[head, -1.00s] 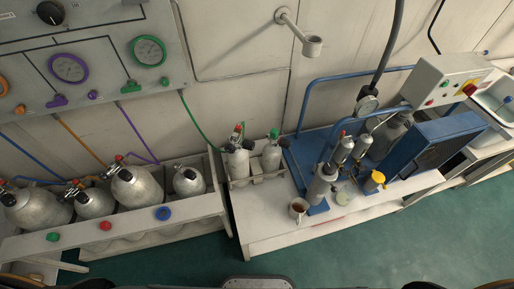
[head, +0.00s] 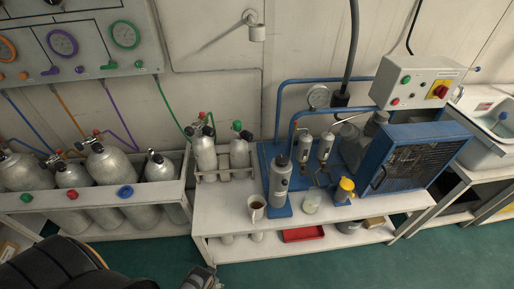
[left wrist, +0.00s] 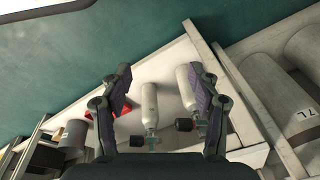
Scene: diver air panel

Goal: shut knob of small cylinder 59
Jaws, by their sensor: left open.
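Two small pale cylinders stand in a rack on the white bench: one (head: 204,153) with a red knob, one (head: 240,152) with a green knob. Two more small cylinders, left (head: 228,240) and right (head: 257,236), show on the lower shelf. In the left wrist view two small cylinders lie with dark valve knobs, the middle one (left wrist: 150,105) and the right one (left wrist: 187,88). No 59 is readable. My left gripper (left wrist: 160,82) is open and empty, its fingers framing the middle cylinder in the picture. The right one is partly behind a finger. My right gripper is out of view.
A red tray (head: 303,234) lies on the lower shelf beside the small cylinders. Large cylinders (head: 110,171) stand in a white rack at left.

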